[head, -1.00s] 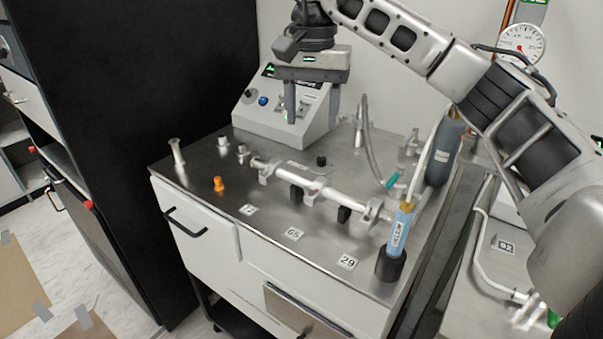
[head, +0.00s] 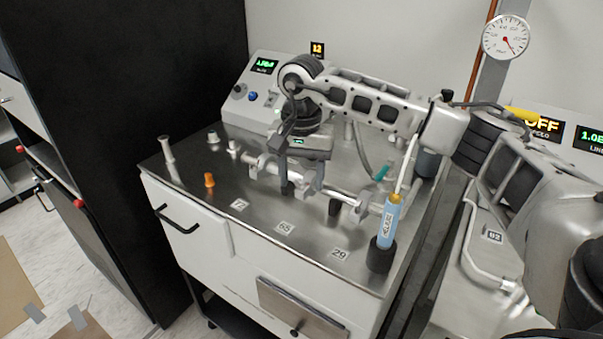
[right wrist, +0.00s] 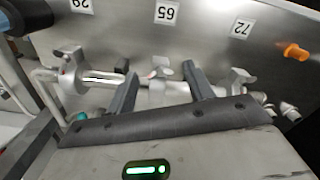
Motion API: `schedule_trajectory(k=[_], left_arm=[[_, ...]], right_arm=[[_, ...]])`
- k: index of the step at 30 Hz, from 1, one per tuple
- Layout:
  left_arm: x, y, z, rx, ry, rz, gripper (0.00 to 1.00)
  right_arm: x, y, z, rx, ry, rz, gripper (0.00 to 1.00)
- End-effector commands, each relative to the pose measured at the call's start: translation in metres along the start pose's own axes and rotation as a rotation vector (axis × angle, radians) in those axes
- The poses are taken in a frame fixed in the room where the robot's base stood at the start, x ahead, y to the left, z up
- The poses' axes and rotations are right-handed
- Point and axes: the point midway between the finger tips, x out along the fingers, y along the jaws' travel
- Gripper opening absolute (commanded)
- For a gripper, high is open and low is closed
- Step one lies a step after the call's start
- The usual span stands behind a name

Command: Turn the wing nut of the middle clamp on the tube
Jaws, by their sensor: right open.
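The metal tube (head: 340,194) lies across the steel bench top, held by clamps. In the right wrist view, the middle clamp (right wrist: 157,88) sits between the two fingers of my right gripper (right wrist: 160,78), with its small wing nut (right wrist: 160,67) toward the 65 label. The gripper is open, one finger on each side; I cannot tell whether either touches. In the head view my right gripper (head: 301,182) hangs over the tube and hides much of the middle clamp. The end clamps show in the right wrist view, one on the left (right wrist: 72,76) and one on the right (right wrist: 238,82). My left gripper is out of view.
A blue handheld tool (head: 389,222) stands in a black holder at the front right. A control box (head: 250,85) stands at the back. An orange fitting (head: 209,180) and small metal fittings are at the left. The front strip with number labels is clear.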

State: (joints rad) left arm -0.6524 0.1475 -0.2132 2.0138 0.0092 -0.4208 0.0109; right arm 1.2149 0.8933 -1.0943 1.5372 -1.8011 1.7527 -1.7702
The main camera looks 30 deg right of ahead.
Motion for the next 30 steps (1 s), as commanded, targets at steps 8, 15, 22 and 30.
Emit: schedule_trajectory(k=[8, 15, 22, 30], left_arm=[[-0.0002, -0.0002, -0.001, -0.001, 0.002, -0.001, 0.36], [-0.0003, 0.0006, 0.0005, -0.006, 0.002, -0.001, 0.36], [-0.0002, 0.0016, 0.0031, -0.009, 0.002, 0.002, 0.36], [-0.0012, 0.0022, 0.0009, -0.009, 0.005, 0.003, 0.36]], right_arm=[[-0.0003, 0.0002, -0.0002, 0.001, 0.0, 0.0, 0.17], [0.0002, 0.0001, -0.0003, 0.044, 0.0, 0.0, 0.08], [-0.0004, 0.0002, -0.0005, 0.262, 0.001, 0.001, 0.08], [-0.0014, 0.0001, -0.0006, 0.311, 0.001, 0.0, 0.08]])
